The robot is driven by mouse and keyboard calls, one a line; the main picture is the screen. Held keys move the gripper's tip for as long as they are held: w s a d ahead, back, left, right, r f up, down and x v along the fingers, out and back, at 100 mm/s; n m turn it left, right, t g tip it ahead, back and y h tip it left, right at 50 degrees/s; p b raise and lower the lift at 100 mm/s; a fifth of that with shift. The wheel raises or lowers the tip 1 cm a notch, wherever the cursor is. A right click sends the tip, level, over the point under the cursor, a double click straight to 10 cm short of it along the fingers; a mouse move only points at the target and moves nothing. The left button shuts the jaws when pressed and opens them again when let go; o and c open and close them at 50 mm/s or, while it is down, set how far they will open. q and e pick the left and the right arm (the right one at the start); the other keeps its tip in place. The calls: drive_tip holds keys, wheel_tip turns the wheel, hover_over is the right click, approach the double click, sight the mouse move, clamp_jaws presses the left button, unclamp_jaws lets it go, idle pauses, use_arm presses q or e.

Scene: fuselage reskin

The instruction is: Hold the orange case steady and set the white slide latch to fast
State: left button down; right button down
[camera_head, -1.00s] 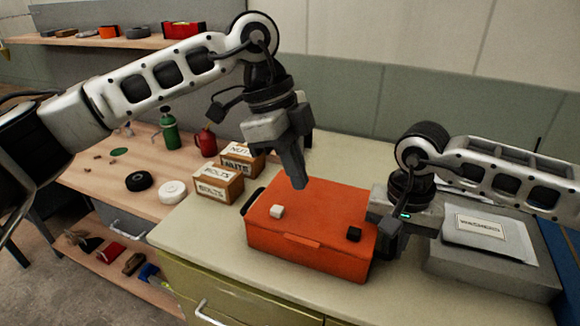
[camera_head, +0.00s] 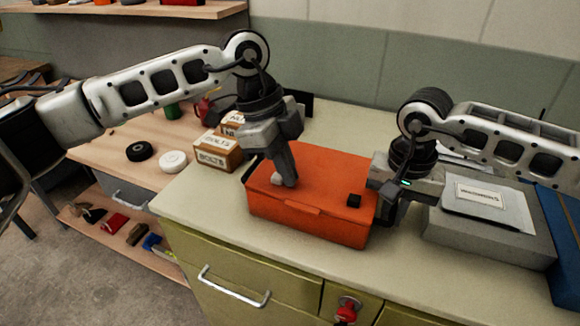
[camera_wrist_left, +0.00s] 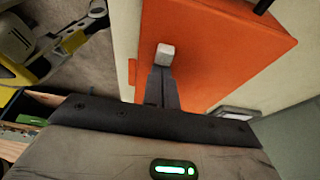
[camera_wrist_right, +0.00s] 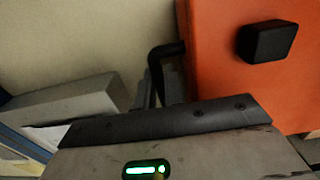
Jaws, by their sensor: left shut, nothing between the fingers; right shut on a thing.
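The orange case (camera_head: 325,165) lies flat and closed on the bench top. The white slide latch (camera_wrist_left: 165,54) sits on its lid; in the head view the left fingers largely cover it. My left gripper (camera_head: 284,182) is shut and empty, its tips pointing down at the lid right beside the latch. I cannot tell whether they touch it. My right gripper (camera_head: 386,214) is at the case's right side, shut on the case's black side handle (camera_wrist_right: 158,60). A black block (camera_head: 353,200) stands on the lid near the right front corner; it also shows in the right wrist view (camera_wrist_right: 268,41).
A BOLTS box (camera_head: 214,155) stands left of the case with another box behind it. A grey box (camera_head: 490,240) with a labelled packet is at the right. A black ring and a white ring lie on the wooden table. Bench top in front is clear.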

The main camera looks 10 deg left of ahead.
sight(279, 176)
use_arm(q)
drive_tip(key=shift+w+a, duration=0.25)
drive_tip(key=shift+a, duration=0.9)
drive_tip(key=d, duration=0.4)
drive_tip(key=shift+s+d+r, duration=0.1)
drive_tip(key=shift+s+r, duration=0.2)
drive_tip(key=shift+s, duration=0.1)
drive_tip(key=v, duration=0.9)
drive_tip(key=shift+r, duration=0.2)
use_arm(e)
drive_tip(key=c, duration=1.4)
unclamp_jaws()
drive_tip(key=shift+r, duration=0.1)
